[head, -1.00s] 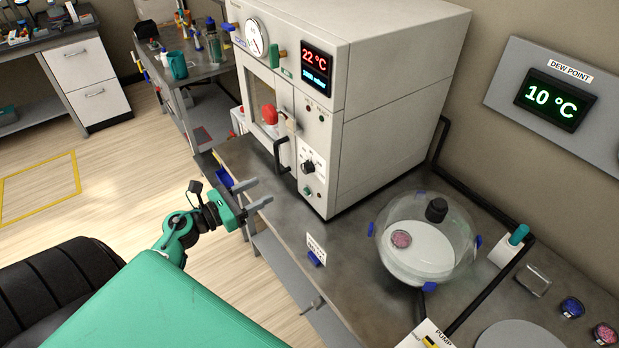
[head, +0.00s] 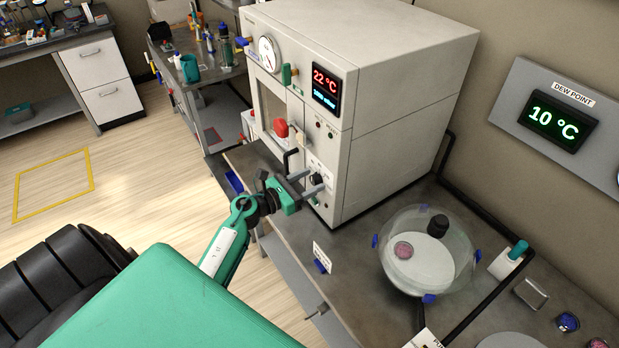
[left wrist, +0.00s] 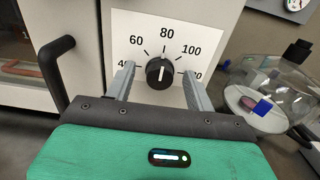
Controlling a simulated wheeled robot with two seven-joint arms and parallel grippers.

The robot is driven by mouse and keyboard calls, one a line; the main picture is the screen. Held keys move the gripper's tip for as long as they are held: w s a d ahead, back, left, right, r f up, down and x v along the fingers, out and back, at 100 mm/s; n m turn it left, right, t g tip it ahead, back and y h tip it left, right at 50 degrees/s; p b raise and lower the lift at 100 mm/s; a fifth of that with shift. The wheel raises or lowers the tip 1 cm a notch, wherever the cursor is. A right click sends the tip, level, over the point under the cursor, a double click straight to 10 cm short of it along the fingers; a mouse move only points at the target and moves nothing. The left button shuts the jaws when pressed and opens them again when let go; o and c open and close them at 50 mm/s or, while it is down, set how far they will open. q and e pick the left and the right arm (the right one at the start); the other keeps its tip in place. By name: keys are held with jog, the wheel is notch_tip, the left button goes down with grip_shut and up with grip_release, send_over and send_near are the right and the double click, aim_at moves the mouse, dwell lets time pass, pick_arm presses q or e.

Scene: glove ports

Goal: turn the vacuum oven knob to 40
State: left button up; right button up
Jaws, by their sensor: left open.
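The vacuum oven (head: 390,90) stands on the bench, with a red display reading 22 °C. Its black knob (left wrist: 160,73) sits on a white dial plate (left wrist: 205,42) with the marks 60, 80 and 100 readable. The number at the left edge is partly hidden by a finger. The knob's white line is upright, towards 80. My left gripper (left wrist: 163,88) is open, with one finger on each side of the knob and gaps to it in the left wrist view. In the head view the left gripper (head: 312,187) is at the oven's front by the knob (head: 317,179). My right gripper is not in view.
A black door handle (left wrist: 58,58) stands out left of the dial. A clear desiccator (head: 430,250) with blue clips stands on the bench to the right. A small sign (head: 322,255) stands at the bench's front edge. A dew point panel (head: 557,120) is on the wall.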

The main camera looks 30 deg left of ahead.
pick_arm(q)
jog(key=shift+w+d, duration=0.1)
jog(key=shift+w, duration=0.1)
jog(key=c, duration=1)
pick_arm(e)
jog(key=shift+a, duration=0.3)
